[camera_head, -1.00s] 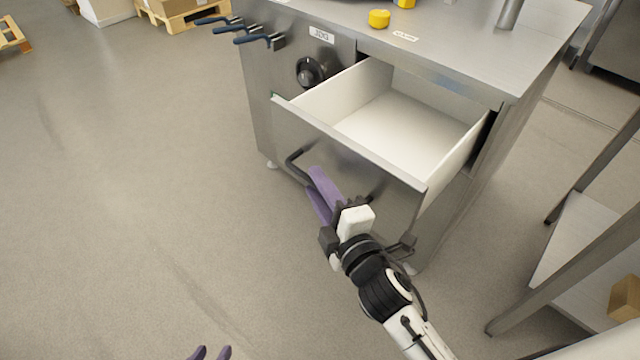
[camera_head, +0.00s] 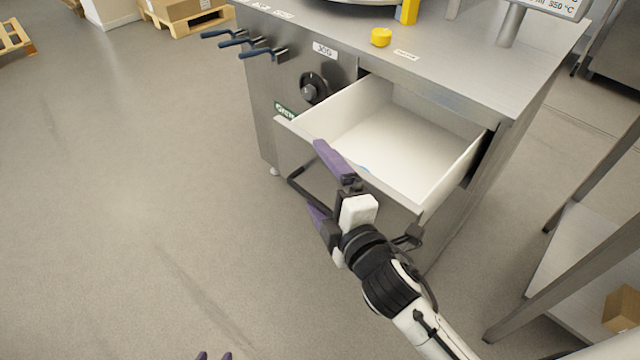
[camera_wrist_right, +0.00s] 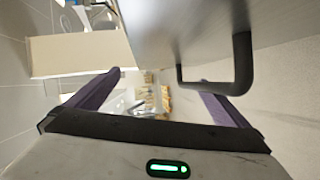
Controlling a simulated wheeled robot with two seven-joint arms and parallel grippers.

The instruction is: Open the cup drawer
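The drawer (camera_head: 395,145) is pulled out of the steel cabinet, and its white inside shows. A small blue spot shows behind its front edge. Its grey front carries a dark bar handle (camera_head: 308,195). The handle also shows in the right wrist view (camera_wrist_right: 243,70).
The cabinet top (camera_head: 465,75) holds a yellow cap (camera_head: 381,37) and a post with a display (camera_head: 545,8). A black knob (camera_head: 313,88) and blue-handled levers (camera_head: 240,43) are on its front. A metal rack (camera_head: 570,265) stands at right.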

